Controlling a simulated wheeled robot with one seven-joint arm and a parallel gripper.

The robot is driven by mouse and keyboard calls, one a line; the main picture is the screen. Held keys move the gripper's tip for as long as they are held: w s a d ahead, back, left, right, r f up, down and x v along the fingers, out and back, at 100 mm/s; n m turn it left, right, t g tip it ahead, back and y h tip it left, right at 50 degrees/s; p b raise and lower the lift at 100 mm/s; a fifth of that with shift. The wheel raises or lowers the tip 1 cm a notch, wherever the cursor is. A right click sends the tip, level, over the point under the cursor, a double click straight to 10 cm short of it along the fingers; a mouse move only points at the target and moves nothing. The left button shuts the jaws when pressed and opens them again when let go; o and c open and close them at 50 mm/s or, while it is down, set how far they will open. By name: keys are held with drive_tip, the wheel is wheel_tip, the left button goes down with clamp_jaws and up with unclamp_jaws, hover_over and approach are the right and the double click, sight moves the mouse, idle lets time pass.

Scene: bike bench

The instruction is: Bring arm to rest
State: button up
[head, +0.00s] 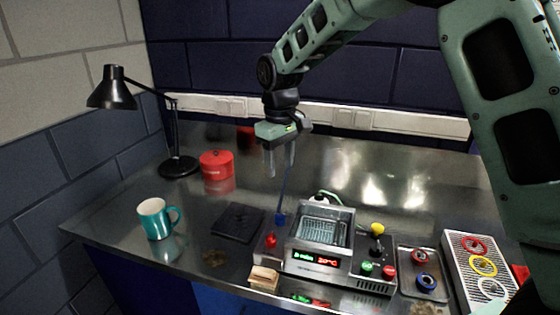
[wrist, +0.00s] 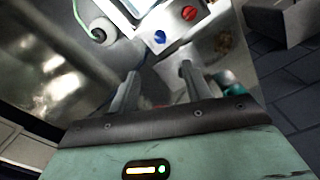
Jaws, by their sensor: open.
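My gripper (head: 281,170) hangs at the end of my raised arm, pointing down over the back middle of the metal bench (head: 375,185). Its two fingers are apart, with nothing visible between them. In the wrist view the fingers of my gripper (wrist: 160,75) also stand apart and empty. Below and to the front is a metal bath machine (head: 318,262) with a wire basket (head: 322,231) and lit displays. A thin dark rod or line runs from near my fingers down to a blue knob (head: 280,219); I cannot tell whether it touches the gripper.
A black lamp (head: 180,167), red tin (head: 216,168), teal mug (head: 155,219) and dark pad (head: 238,222) stand left. A small tray (head: 422,272) and a white rack with coloured rings (head: 482,266) are right. The back right bench is clear.

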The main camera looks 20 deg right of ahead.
drive_tip(key=shift+r, duration=0.65)
